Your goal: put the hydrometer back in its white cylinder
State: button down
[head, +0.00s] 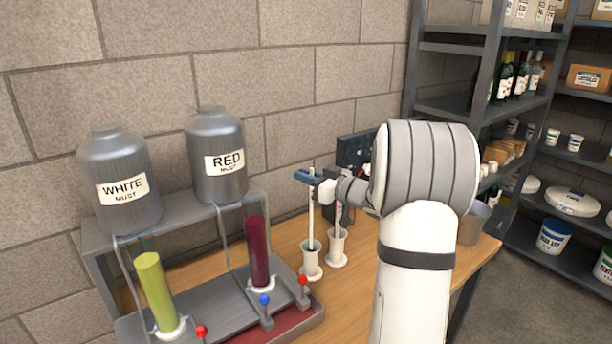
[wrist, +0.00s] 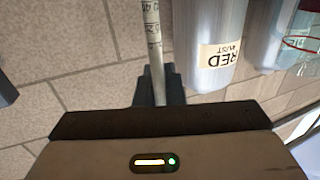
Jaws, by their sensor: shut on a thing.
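My gripper (head: 309,177) is shut on the upper part of the hydrometer (head: 311,215), a thin white stem that hangs about upright. In the wrist view the hydrometer (wrist: 152,40), with scale marks, runs between my dark fingers (wrist: 158,90). Its lower end is at the mouth of a white cylinder (head: 312,262) on a round foot; I cannot tell how far inside it is. A second white cylinder (head: 337,250) stands just right and behind, with another thin white stem (head: 338,217) upright in it.
At left a grey stand (head: 150,228) carries the white must tank (head: 120,170) and the red must tank (head: 216,150), with yellow-green and dark red tubes below. A dark panel (head: 354,152) is behind the cylinders. Bare wooden table (head: 345,295) lies in front. Shelves (head: 450,105) are at right.

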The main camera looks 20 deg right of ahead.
jog(key=shift+f+b, duration=1.15)
jog(key=shift+f, duration=0.8)
jog(key=c, duration=1.5)
grip_release()
jog(key=shift+o, duration=0.2)
jog(key=shift+s, duration=0.1)
jog(key=v, duration=0.7)
jog(key=shift+s+d+b, duration=0.2)
jog(key=shift+s+b, duration=0.05)
jog(key=shift+b, duration=0.05)
